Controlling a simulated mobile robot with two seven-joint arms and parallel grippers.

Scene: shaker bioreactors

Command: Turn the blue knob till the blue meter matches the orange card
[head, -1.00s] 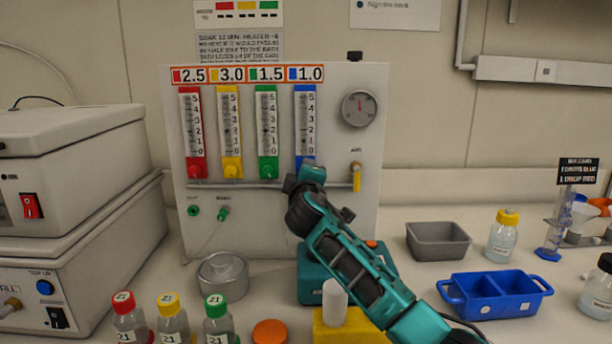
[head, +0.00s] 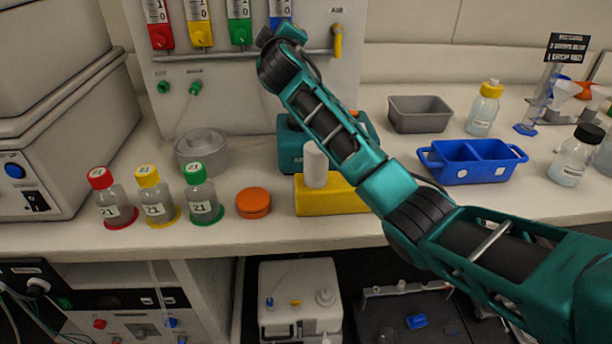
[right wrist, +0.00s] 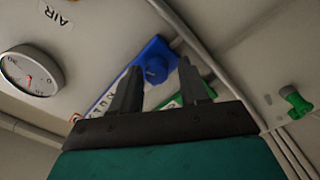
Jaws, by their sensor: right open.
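The blue knob (right wrist: 157,69) sits at the end of the blue meter (right wrist: 150,48) in the right wrist view. My right gripper (right wrist: 160,68) is open, with its two dark fingers pointing at the panel and the knob showing between the fingertips. I cannot tell whether the fingers touch it. In the head view the lower end of the blue meter (head: 280,10) shows above my right gripper (head: 278,36), which hides the knob. The meter's scale and the orange-edged card are outside the head view now. My left gripper is not in view.
A metal rail (head: 225,54) runs below the meters, with a yellow valve handle (head: 338,42) to the right. Bottles, a yellow block (head: 345,196) and a blue tray (head: 475,162) stand on the bench.

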